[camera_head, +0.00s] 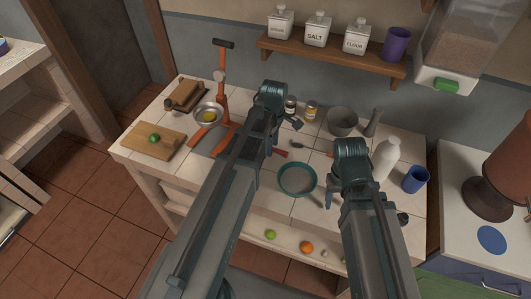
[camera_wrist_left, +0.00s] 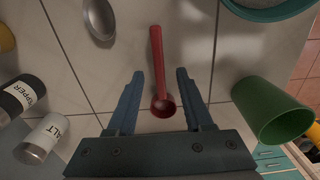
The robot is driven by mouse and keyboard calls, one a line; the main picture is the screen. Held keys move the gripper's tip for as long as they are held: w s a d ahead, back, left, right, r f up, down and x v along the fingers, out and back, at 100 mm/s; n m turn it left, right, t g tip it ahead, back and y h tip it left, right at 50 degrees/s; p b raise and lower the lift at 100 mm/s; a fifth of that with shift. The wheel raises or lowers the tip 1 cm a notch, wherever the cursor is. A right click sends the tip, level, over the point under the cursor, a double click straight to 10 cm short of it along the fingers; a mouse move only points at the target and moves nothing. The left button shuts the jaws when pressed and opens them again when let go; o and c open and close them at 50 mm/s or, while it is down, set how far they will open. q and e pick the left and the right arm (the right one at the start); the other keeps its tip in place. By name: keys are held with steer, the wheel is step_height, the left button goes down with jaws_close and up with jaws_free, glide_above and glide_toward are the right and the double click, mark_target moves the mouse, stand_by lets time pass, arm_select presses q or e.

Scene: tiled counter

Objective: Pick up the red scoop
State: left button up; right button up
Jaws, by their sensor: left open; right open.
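The red scoop (camera_wrist_left: 156,48) lies on the tiled counter in the left wrist view. Its handle points away and its round bowl (camera_wrist_left: 163,106) sits between the fingers of my left gripper (camera_wrist_left: 160,76). The fingers are open, one on each side, with no visible grip on it. In the head view only a small red part of the scoop (camera_head: 279,153) shows beside my left gripper (camera_head: 272,142); my arm hides the rest. My right gripper (camera_head: 330,196) is open over the counter's right half, right of the teal-rimmed round dish (camera_head: 297,194).
In the wrist view a green cup (camera_wrist_left: 272,108) lies to the right, a metal spoon (camera_wrist_left: 99,18) at upper left, and pepper (camera_wrist_left: 24,96) and salt (camera_wrist_left: 44,138) shakers at left. In the head view a white bottle (camera_head: 386,160) and blue mug (camera_head: 415,180) stand at right.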

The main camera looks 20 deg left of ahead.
arm_select(q)
steer(key=shift+f, duration=0.15)
arm_select(e)
steer(key=shift+f, duration=0.15)
arm_select(q)
jaws_close()
stand_by(0.4)
step_height(320, 180, up, 10)
steer(key=p, duration=1)
arm_select(e)
step_height(320, 180, up, 10)
arm_select(q)
steer(key=c, duration=0.6)
jaws_free()
steer(key=shift+c, duration=0.2)
jaws_close()
